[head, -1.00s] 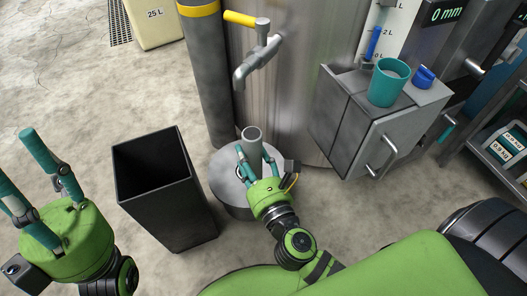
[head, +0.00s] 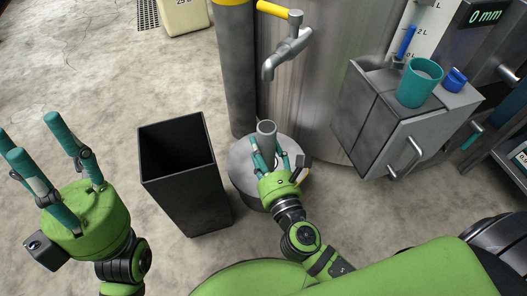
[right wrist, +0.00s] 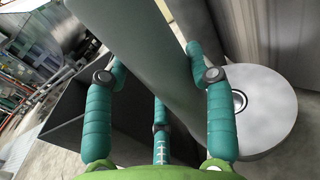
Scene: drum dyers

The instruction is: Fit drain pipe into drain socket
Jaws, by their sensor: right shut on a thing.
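The drain pipe (head: 266,132) is a plain grey tube with an open top end. My right gripper (head: 270,158) is shut on it, with teal fingers around its side. In the right wrist view the pipe (right wrist: 150,60) runs tilted between the fingers; its lower end is hidden. The drain socket (right wrist: 238,100) appears as a small dark-ringed hole in a round grey base (right wrist: 265,120), to the right of the pipe and apart from it in that view. In the head view the pipe and gripper hide the hole. My left gripper (head: 32,138) is open and empty, at the left.
A tall dark open bin (head: 185,185) stands left of the base. A tap (head: 287,52) with a yellow handle overhangs behind the pipe, from a steel drum (head: 325,90). A grey box (head: 385,125) holding a teal cup (head: 419,85) stands to the right. Bare floor lies in front.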

